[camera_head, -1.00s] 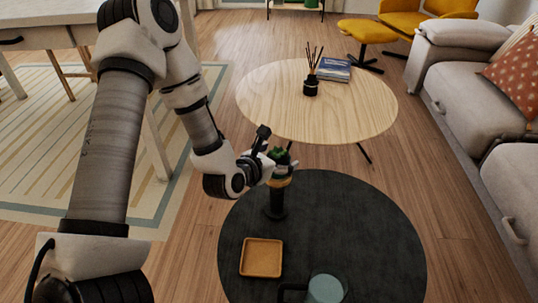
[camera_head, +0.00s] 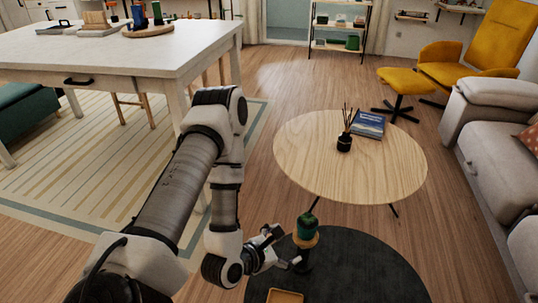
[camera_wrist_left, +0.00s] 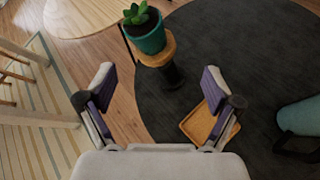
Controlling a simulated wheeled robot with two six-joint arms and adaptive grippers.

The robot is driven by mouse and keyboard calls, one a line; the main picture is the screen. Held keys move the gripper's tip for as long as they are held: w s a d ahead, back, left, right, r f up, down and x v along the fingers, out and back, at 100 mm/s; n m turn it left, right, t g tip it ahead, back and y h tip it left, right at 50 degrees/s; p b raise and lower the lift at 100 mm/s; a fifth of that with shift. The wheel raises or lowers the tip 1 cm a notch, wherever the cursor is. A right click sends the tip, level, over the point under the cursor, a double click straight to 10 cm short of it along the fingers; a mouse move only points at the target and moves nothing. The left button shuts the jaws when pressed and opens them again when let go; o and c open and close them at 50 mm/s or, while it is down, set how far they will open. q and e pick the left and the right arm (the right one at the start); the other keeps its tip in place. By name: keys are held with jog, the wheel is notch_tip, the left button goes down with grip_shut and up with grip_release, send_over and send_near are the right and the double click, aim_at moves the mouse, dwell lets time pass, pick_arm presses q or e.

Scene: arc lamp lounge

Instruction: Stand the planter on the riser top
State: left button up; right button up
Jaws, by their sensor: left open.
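The planter (camera_head: 306,224), a small teal pot with a green succulent, stands upright on the wooden top of the riser (camera_head: 305,242). In the left wrist view the planter (camera_wrist_left: 148,36) rests on the round riser top (camera_wrist_left: 168,50), towards its left side in that picture, above a black stem. My left gripper (camera_head: 284,248) is open and empty, to the left of the riser and apart from the planter. In the left wrist view its two fingers (camera_wrist_left: 160,84) are spread, with the planter beyond them. My right gripper is not in view.
The riser stands on a dark round table (camera_head: 350,275) with a wooden tray (camera_head: 285,296). A teal mug (camera_wrist_left: 300,117) is at the right of the wrist view. Behind, a light wood table (camera_head: 385,170) holds a reed diffuser (camera_head: 344,143) and a book (camera_head: 368,124). A grey sofa (camera_head: 490,150) stands right.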

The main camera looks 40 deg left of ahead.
pick_arm(q)
jog(key=s+d+f+m+g, duration=0.3)
jog(key=s+f+m+g, duration=0.3)
jog(key=m, duration=0.9)
jog(key=s+d+f+m+g, duration=0.4)
jog(key=s+m, duration=0.6)
jog(key=m, duration=0.6)
notch_tip(320, 180, down, 3)
jog(key=shift+s+f+g, duration=0.1)
jog(key=shift+s+g, duration=0.05)
jog(key=shift+g, duration=1.05)
notch_tip(320, 180, up, 12)
jog(key=p, duration=1.1)
jog(key=shift+f, duration=0.15)
